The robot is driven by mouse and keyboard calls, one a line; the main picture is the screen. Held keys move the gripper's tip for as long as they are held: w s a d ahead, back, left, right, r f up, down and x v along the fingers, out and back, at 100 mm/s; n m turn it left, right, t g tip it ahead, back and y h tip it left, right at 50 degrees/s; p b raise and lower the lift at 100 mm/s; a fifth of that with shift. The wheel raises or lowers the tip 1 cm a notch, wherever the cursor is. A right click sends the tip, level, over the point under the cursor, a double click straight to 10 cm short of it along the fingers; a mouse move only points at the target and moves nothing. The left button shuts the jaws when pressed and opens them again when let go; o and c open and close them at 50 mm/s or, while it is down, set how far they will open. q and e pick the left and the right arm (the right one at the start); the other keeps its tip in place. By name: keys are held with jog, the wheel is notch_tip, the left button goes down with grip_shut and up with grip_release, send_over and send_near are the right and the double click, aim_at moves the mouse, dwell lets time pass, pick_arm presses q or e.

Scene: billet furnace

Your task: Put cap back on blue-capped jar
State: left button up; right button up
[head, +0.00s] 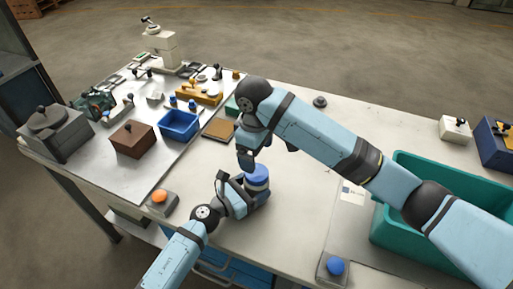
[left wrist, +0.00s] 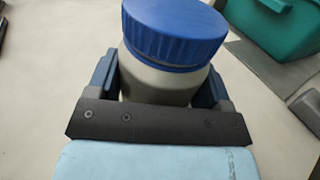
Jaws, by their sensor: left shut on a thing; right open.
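The jar (left wrist: 158,88) has a pale grey-white body and stands upright on the table. Its blue cap (left wrist: 175,32) sits on top of it; I cannot tell whether it is screwed tight. In the head view the blue cap (head: 257,172) also shows above the jar. My left gripper (head: 248,193) is shut around the jar's body, with a blue finger on each side in the left wrist view. My right gripper (head: 247,162) is open and points down, close beside the cap at its upper left. Whether it touches the cap cannot be told. The right gripper does not show in the left wrist view.
A teal bin (head: 400,165) stands on the right. A blue tray (head: 179,125), a brown box (head: 132,139) and an orange button (head: 159,196) lie to the left. A blue button (head: 335,266) is at the front edge. The table between jar and bin is clear.

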aim_at(257, 172)
jog(key=n, duration=0.7)
jog(key=shift+r, duration=0.2)
jog(key=n, duration=0.3)
jog(key=shift+r+n, duration=0.1)
jog(key=shift+n, duration=0.3)
jog(key=n, duration=0.3)
jog(key=shift+s+r+n, duration=0.1)
jog(key=shift+r+n, duration=0.05)
jog(key=shift+n, duration=0.15)
jog(key=shift+f, duration=4.05)
